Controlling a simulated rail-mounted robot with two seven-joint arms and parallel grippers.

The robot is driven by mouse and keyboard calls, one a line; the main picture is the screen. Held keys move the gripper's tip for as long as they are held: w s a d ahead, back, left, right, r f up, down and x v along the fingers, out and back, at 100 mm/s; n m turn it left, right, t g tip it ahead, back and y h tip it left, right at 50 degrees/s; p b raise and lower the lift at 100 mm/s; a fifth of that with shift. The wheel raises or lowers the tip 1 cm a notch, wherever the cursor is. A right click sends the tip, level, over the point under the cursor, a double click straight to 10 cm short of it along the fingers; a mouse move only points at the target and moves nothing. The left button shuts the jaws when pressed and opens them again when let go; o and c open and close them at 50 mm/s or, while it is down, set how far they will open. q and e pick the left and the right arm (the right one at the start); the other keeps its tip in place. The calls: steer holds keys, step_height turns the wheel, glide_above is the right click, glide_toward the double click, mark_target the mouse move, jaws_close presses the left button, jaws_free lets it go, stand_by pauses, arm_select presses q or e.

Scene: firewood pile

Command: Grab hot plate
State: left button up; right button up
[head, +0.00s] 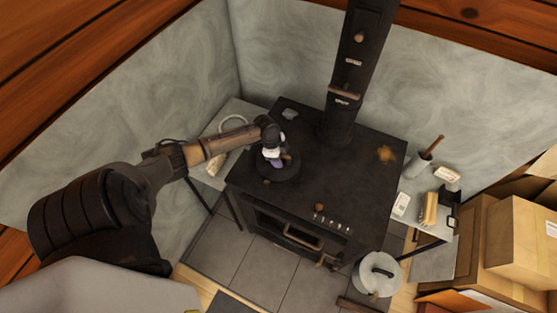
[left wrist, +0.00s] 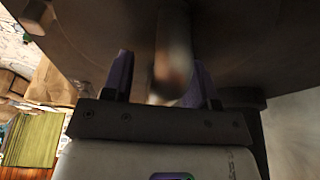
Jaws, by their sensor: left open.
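The hot plate (head: 284,176) looks like a dark round disc on the left part of the black stove top (head: 330,176). My left gripper (head: 277,163) is right above it, coming from the left with its fingers pointing down. In the left wrist view my left gripper (left wrist: 163,78) is open, with one purple finger on each side of a blurred brownish upright piece (left wrist: 173,55). That piece seems to be a knob or handle of the plate; whether a finger touches it I cannot tell. The gripper hides part of the disc. My right gripper is not in view.
The black stovepipe (head: 353,75) rises from the back of the stove. A grey side table (head: 232,108) stands left. A small shelf with a brush and boxes stands right. A lidded pot (head: 377,273) is at the front right, with cardboard boxes (head: 520,240) beyond.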

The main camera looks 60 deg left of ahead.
arm_select(q)
jaws_close()
stand_by(0.4)
steer(key=shift+r, duration=0.1)
stand_by(0.3)
